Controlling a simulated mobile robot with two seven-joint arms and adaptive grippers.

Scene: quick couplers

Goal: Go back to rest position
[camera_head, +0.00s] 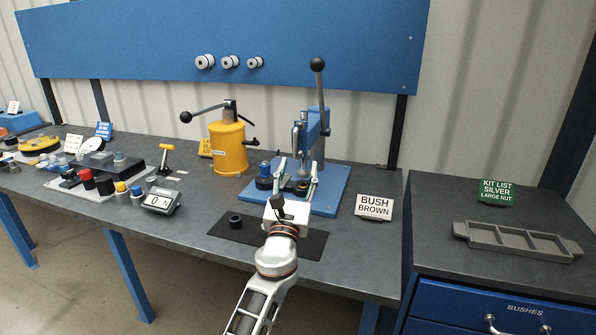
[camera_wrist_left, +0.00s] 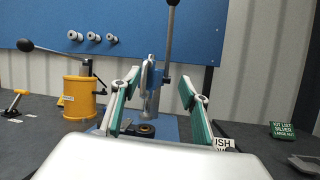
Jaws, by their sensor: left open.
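My left gripper (camera_head: 298,172) reaches over the dark bench from below, in front of the blue lever press (camera_head: 328,188). Its two green-padded fingers are apart. In the left wrist view the left gripper (camera_wrist_left: 160,88) has empty space between its fingers, with the press column (camera_wrist_left: 151,95) behind. A dark round part with a brownish centre (camera_wrist_left: 147,129) sits low on the press, seen between the fingers; I cannot tell its exact distance from them. My right gripper is in neither view.
A black mat (camera_head: 304,246) with a small black ring (camera_head: 235,220) lies under my left arm. A yellow press (camera_head: 228,147), a BUSH BROWN sign (camera_head: 374,207) and a display box (camera_head: 160,201) stand nearby. A grey tray (camera_head: 519,242) lies on the right cabinet.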

